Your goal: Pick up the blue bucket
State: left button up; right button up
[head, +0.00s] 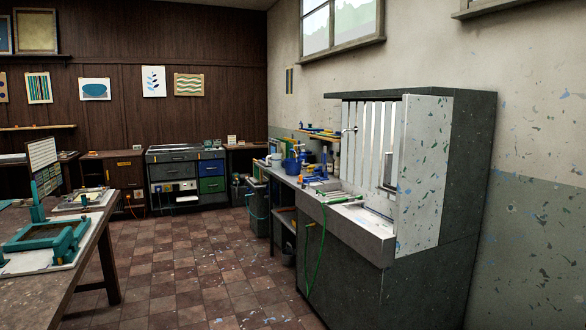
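A small blue container (291,166), which looks like the blue bucket, stands among other items on the far part of the counter along the right wall. It is small in the head view, and I cannot make out its handle clearly. Neither of my grippers is in view.
A grey washout booth with a sink (372,228) and a green hose (318,262) stands at the right, nearer than the blue container. A wooden table (62,285) with a teal printing frame (50,243) is at the left. The tiled floor (190,270) between them is mostly open.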

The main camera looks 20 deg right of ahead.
aim_at(292, 166)
jog(key=i+z, duration=0.1)
jog(key=z, duration=0.45)
jog(key=i+z, duration=0.45)
jog(key=i, duration=0.3)
jog(key=i+j+z, duration=0.2)
jog(key=i+z, duration=0.2)
jog(key=i, duration=0.35)
jog(key=i+j, duration=0.2)
jog(key=i, duration=0.2)
jog(key=i+j, duration=0.2)
jog(key=i, duration=0.2)
jog(key=i+j, duration=0.2)
jog(key=i, duration=0.2)
jog(key=i+j+z, duration=0.15)
jog(key=i+j, duration=0.2)
jog(key=i+j+z, duration=0.15)
jog(key=i+j, duration=0.15)
jog(key=j, duration=0.25)
